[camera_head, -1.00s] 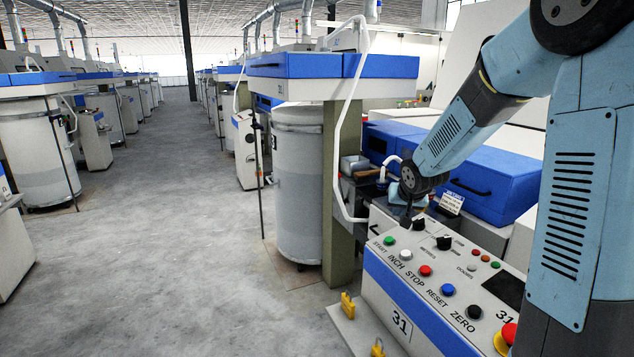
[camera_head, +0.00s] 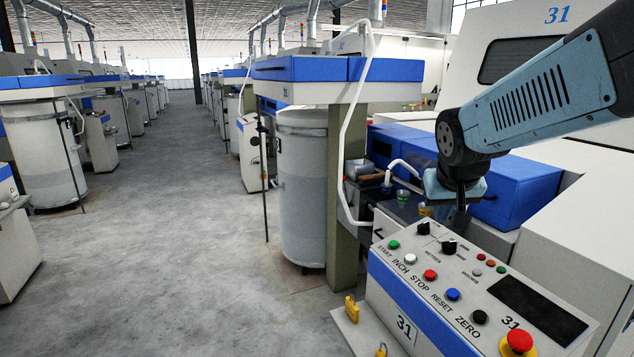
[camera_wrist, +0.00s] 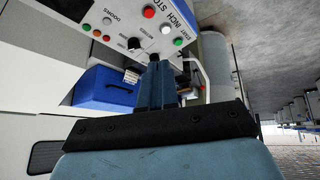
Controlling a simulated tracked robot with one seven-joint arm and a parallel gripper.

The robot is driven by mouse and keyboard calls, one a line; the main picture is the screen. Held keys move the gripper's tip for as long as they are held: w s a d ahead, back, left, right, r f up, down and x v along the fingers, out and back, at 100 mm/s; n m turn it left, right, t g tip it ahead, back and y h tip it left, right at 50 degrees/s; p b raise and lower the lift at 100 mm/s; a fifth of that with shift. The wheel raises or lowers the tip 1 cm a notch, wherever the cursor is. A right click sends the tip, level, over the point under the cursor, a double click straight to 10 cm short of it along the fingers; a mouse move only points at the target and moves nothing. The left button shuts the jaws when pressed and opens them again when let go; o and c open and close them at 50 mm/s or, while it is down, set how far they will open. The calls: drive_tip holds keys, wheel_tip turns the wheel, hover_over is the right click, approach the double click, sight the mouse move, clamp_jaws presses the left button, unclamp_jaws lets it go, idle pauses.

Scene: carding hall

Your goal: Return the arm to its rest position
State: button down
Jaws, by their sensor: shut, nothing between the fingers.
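My gripper (camera_head: 461,207) points down above the back edge of the control panel (camera_head: 400,290) of machine 31. Its fingers look close together, shut and empty. In the wrist view the dark blue fingers of my gripper (camera_wrist: 155,78) lie side by side with nothing held. My arm (camera_head: 540,95) comes in from the upper right and covers part of the machine behind it.
The panel carries several buttons, two black knobs and a red emergency stop (camera_head: 518,340). A blue cover (camera_head: 520,195) lies behind my gripper. Small cups (camera_head: 403,196) stand on the dark shelf. A tall can (camera_head: 302,185) stands left. The aisle floor (camera_head: 150,260) is clear.

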drive_tip(key=s+a+r+y, duration=0.1)
drive_tip(key=s, duration=1.3)
drive_tip(key=shift+n+g+y, duration=0.3)
drive_tip(key=shift+n+g, duration=0.1)
idle(0.8)
